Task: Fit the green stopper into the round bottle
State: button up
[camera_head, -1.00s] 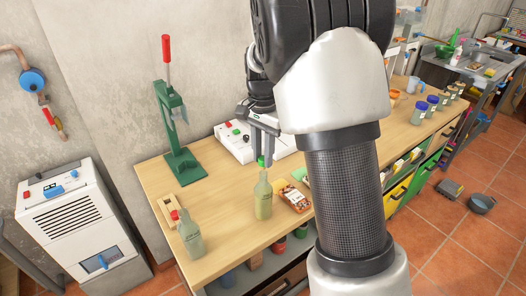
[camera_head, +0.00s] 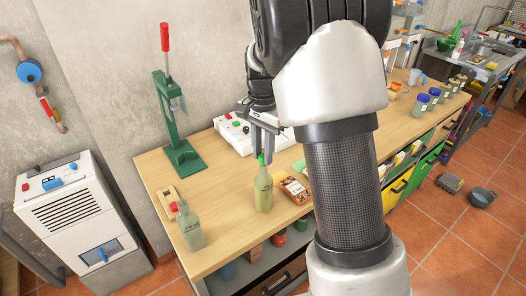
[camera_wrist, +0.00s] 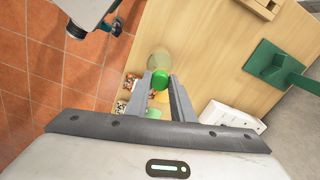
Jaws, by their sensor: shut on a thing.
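My gripper (camera_head: 262,152) points down over the bench, shut on the green stopper (camera_head: 261,159). The stopper shows between the two fingers in the wrist view (camera_wrist: 160,78). The round bottle (camera_head: 264,191), pale yellow-green glass, stands upright on the bench directly below the stopper. The stopper appears at the bottle's mouth; I cannot tell how deep it sits. In the wrist view the bottle (camera_wrist: 159,60) shows as a pale round shape beyond the stopper, partly hidden by it.
A green lever press (camera_head: 181,150) and a white box with buttons (camera_head: 232,134) stand behind. A snack packet (camera_head: 295,190) lies right of the bottle.

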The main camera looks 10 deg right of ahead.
aim_at(263, 156)
jog(key=shift+f+b, duration=0.3)
jog(key=shift+f, duration=0.25)
dwell(0.4)
jog(key=o, duration=1.6)
jog(key=shift+c, duration=0.2)
jog(key=shift+r, duration=0.1)
jog(key=shift+r+p, duration=2.8)
jog(key=shift+r, duration=0.65)
jog(key=s+r+n+t, duration=0.4)
jog(key=s+r+n, duration=0.3)
jog(key=s+r, duration=0.8)
jog(key=s+f+n+t, duration=0.1)
jog(key=s+n, duration=0.2)
jog(key=s, duration=0.7)
jog(key=shift+f+n+t, duration=0.3)
